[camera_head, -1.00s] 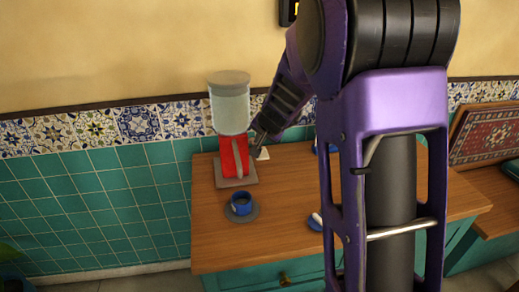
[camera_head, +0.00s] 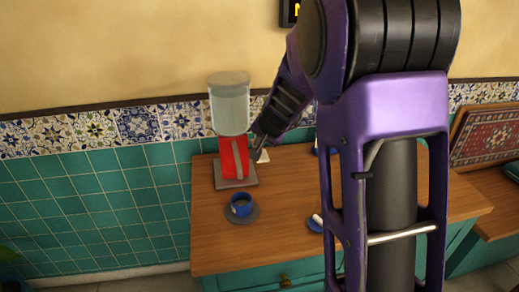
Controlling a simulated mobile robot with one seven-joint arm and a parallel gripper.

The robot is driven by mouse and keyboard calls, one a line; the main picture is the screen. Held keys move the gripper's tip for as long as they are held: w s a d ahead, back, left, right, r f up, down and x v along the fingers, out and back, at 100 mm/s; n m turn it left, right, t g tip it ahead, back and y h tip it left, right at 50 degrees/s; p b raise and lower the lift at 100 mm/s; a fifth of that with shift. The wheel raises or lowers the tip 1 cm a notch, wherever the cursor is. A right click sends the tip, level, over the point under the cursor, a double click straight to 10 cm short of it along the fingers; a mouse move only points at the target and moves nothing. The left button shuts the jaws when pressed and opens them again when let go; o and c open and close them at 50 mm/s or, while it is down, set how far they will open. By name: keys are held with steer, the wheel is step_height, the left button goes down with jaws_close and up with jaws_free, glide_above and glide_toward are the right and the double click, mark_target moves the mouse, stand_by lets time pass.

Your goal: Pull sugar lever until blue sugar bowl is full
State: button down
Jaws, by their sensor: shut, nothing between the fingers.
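The sugar dispenser has a clear jar (camera_head: 229,105) on top and a red body (camera_head: 233,157), and it stands on a grey base (camera_head: 235,184). A grey strip runs down its red front; I cannot tell if this is the lever. The blue bowl (camera_head: 241,206) sits on a grey saucer (camera_head: 254,216) in front of the dispenser, apart from it. How full it is cannot be made out. My gripper (camera_head: 258,152) is shut and small in view, just right of the red body. I cannot tell whether it touches the dispenser.
The wooden counter (camera_head: 280,240) is clear around the saucer. A blue item with a white part (camera_head: 316,222) lies to the right, partly hidden by my arm. The tiled wall (camera_head: 130,180) is close behind.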

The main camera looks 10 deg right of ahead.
steer(key=shift+s+f+b, duration=0.15)
steer(key=shift+f+b, duration=1)
steer(key=shift+f, duration=0.15)
stand_by(0.9)
steer(key=shift+r, duration=0.1)
steer(key=shift+r+p, duration=1.75)
steer(key=shift+r, duration=0.15)
steer(key=r+p, duration=0.4)
steer(key=r, duration=0.1)
steer(key=shift+w+p, duration=0.3)
steer(key=shift+w, duration=0.05)
steer(key=shift+r, duration=0.1)
